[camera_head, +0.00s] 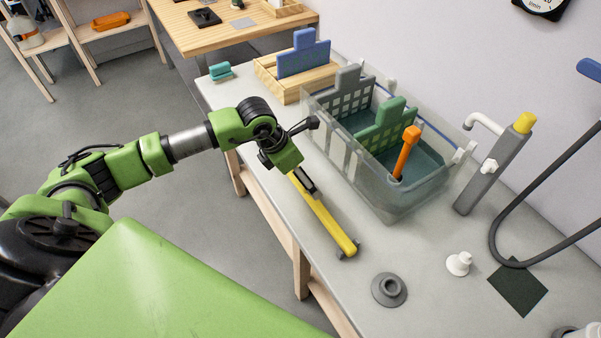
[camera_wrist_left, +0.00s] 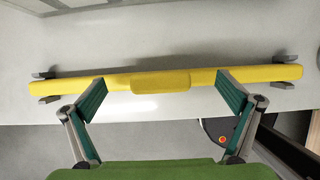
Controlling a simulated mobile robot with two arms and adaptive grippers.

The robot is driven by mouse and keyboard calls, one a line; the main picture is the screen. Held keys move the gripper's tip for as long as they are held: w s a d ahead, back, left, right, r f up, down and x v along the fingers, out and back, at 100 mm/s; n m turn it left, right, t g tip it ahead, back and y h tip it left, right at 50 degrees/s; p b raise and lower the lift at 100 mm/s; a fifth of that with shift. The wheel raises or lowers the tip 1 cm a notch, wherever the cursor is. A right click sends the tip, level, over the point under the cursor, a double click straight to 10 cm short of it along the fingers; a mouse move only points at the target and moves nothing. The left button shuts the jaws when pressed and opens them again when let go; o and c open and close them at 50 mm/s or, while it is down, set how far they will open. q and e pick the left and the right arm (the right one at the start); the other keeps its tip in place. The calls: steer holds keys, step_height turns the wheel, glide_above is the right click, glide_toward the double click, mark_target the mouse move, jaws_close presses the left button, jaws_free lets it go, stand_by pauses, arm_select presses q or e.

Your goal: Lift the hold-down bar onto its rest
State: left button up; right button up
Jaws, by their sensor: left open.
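The hold-down bar is a long yellow bar (camera_head: 328,224) along the front edge of the grey worktop, in front of the clear tank. In the left wrist view, the bar (camera_wrist_left: 217,80) runs across the picture, with a raised yellow pad (camera_wrist_left: 160,82) at its middle and small grey brackets at both ends. My left gripper (camera_head: 308,188) is over the bar's far part in the head view. In the wrist view its fingers (camera_wrist_left: 160,92) are wide apart, one on each side of the pad, with nothing between them clearly held. Contact with the bar cannot be told. My right gripper is out of view.
The clear tank (camera_head: 372,192) stands behind the bar and holds grey and green racks and an orange-handled tool (camera_head: 405,150). A grey post (camera_head: 490,172) with a white spout stands to its right. A grey round part (camera_head: 389,289) and a white knob (camera_head: 459,263) sit nearer.

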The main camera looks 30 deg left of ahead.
arm_select(q)
steer(key=shift+r, duration=0.15)
steer(key=p+v, duration=0.2)
steer(key=v, duration=0.2)
steer(key=shift+r, duration=0.1)
stand_by(1.3)
steer(key=v, duration=1.2)
steer(key=shift+d, duration=0.1)
stand_by(0.8)
